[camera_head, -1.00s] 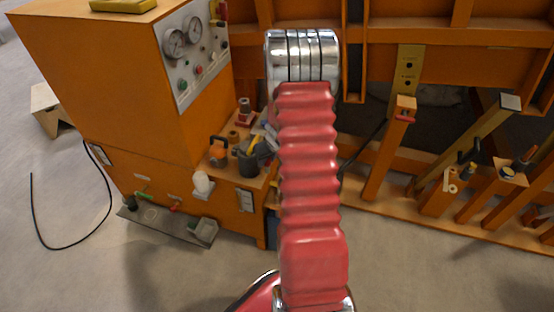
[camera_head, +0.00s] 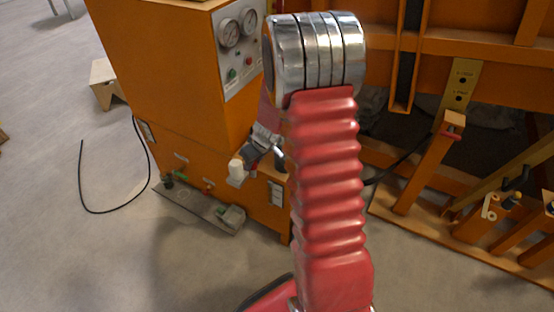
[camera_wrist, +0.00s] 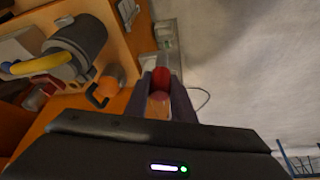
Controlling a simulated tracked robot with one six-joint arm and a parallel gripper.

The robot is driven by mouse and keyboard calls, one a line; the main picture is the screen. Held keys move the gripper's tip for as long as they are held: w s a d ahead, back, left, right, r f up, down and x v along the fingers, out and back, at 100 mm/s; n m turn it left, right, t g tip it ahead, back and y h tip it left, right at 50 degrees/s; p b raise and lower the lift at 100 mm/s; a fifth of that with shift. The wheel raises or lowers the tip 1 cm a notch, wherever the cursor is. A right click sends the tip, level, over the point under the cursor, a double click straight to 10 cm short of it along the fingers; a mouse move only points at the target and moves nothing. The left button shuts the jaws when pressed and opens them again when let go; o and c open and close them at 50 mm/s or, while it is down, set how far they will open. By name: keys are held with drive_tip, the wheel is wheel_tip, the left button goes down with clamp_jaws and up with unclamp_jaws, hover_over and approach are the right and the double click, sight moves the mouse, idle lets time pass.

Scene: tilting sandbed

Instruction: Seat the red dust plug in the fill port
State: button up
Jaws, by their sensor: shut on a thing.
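My gripper (camera_wrist: 162,95) is shut on the red dust plug (camera_wrist: 161,77), whose rounded red end shows between the dark fingers in the wrist view. A paler pinkish part lies below the red end, between the same fingers. In the head view my gripper (camera_head: 266,150) hangs in front of the orange cabinet, partly behind my red arm; the plug cannot be made out there. I cannot identify the fill port for certain. A brass plate (camera_head: 460,85) with two dark holes and small unreadable labels stands on the orange frame at the right, well apart from my gripper.
Open floor lies front left.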

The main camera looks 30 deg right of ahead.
drive_tip(key=s+a+r+n, duration=0.1)
drive_tip(key=a+r+n, duration=0.1)
drive_tip(key=a, duration=0.6)
drive_tip(key=s+a+r+n+y, duration=0.1)
drive_tip(key=a+r+n, duration=0.1)
drive_tip(key=a, duration=0.6)
drive_tip(key=shift+a+r+g, duration=0.15)
drive_tip(key=shift+a+g, duration=0.1)
drive_tip(key=shift+g, duration=0.15)
drive_tip(key=shift+w, duration=0.1)
